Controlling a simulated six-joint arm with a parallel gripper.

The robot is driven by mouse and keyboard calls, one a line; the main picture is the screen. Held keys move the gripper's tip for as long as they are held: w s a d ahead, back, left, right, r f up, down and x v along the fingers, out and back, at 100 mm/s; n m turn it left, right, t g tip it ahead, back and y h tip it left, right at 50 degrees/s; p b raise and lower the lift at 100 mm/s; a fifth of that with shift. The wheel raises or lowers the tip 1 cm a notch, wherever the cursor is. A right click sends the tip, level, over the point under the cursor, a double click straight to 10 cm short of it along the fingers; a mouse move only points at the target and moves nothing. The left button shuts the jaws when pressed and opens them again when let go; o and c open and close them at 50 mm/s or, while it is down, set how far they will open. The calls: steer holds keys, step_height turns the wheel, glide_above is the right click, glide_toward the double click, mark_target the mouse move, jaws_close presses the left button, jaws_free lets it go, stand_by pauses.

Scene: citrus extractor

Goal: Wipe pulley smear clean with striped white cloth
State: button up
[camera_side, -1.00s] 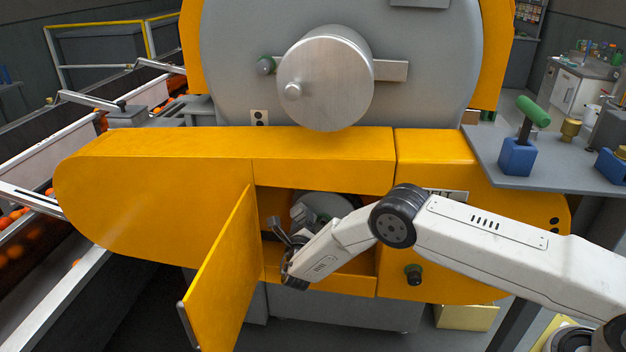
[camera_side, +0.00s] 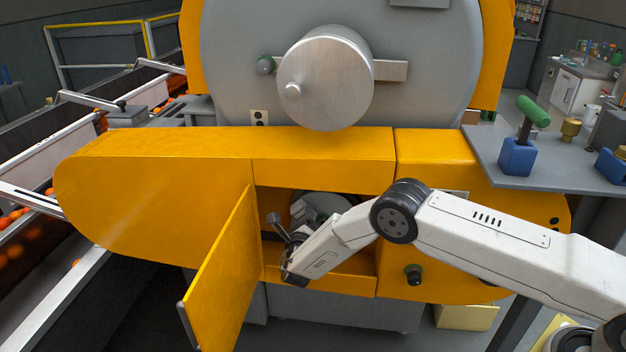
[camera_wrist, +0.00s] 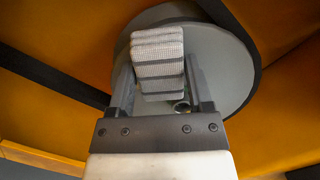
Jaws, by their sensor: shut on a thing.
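In the wrist view my gripper (camera_wrist: 160,85) is shut on the striped white cloth (camera_wrist: 157,50), a folded pad with dark stripes. The cloth lies in front of the grey round pulley (camera_wrist: 215,60); whether it touches the face I cannot tell. In the side view my gripper (camera_side: 280,228) reaches inside the open hatch of the yellow guard, and part of the pulley (camera_side: 325,208) shows behind my wrist. The cloth cannot be made out there. No smear is visible; the cloth and gripper cover part of the pulley face.
The yellow hatch door (camera_side: 222,275) hangs open to the left of my gripper. The yellow guard (camera_side: 150,190) frames the opening closely. A dark belt (camera_wrist: 55,75) runs by the pulley. A shelf (camera_side: 560,172) with a green-handled blue block (camera_side: 517,157) stands at right.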

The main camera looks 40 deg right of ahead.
steer(key=shift+w+d+f, duration=0.1)
steer(key=shift+d+f, duration=0.05)
steer(key=shift+f, duration=1.2)
steer(key=shift+f, duration=0.15)
steer(key=shift+f, duration=1.65)
steer(key=shift+s, duration=0.2)
steer(key=shift+s+a+r, duration=0.1)
steer(key=shift+s+a, duration=0.85)
steer(key=shift+a, duration=0.3)
steer(key=shift+v, duration=1.45)
steer(key=shift+a+r, duration=0.15)
steer(key=shift+a, duration=0.05)
